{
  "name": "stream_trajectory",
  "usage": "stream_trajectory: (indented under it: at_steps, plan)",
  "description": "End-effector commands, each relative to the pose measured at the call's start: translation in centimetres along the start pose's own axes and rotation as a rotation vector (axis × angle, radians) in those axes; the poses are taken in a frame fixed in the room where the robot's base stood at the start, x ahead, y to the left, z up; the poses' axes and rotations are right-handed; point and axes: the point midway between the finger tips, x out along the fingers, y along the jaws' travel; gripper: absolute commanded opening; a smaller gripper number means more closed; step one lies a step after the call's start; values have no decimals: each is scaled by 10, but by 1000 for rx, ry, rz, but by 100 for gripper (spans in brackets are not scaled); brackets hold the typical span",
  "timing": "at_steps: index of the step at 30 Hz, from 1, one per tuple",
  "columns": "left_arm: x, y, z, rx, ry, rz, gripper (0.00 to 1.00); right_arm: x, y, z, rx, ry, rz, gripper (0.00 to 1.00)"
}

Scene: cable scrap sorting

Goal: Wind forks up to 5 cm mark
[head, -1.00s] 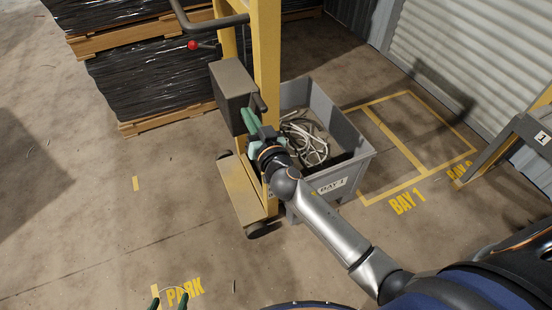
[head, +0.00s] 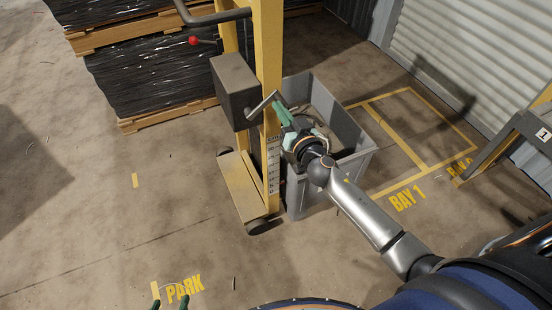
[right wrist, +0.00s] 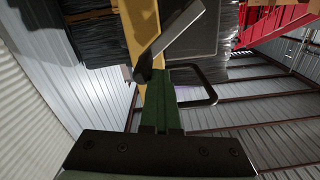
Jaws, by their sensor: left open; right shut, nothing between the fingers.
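A yellow hand stacker (head: 268,45) stands beside a grey crate, with a dark winch box (head: 235,88) on its mast. A grey crank (head: 262,105) sticks out from the box; the crank also shows in the right wrist view (right wrist: 172,32). A white scale (head: 273,165) runs down the mast, its small marks too fine to read surely. The forks are hidden. My right gripper (head: 278,108) is shut and empty, its green fingers close by the crank; I cannot tell whether they touch. My left gripper (head: 171,303) is open at the bottom edge, away from the stacker.
The grey crate (head: 348,130) holds cable scrap, mostly hidden behind my right arm. Wrapped stacks on pallets (head: 150,75) stand behind. Yellow floor lines mark BAY 1 (head: 407,200) on the right and PARK (head: 184,290) in front. The floor at left is clear.

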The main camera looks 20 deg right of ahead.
Motion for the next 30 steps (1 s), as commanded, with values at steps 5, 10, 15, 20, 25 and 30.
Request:
stream_trajectory:
  at_steps: [5, 10, 15, 20, 25, 30]
  plan:
    - [-4, 2, -9, 0, 11, 2, 75, 2, 0, -11, -2, 10, 10, 0]
    - [-7, 2, -13, 0, 14, 3, 75, 1, -7, -14, 0, 8, 6, 0]
    - [-7, 2, -14, 1, 16, 3, 75, -8, -9, -11, 1, 5, 4, 0]
    - [-7, 2, -15, 1, 18, 3, 75, -28, -9, -11, 1, 4, 3, 0]
    - [-7, 2, -14, 1, 18, 3, 75, -48, -10, -10, 3, 3, 3, 0]
    - [-6, 1, -13, 1, 18, 2, 75, -68, -10, -10, 2, 4, 2, 0]
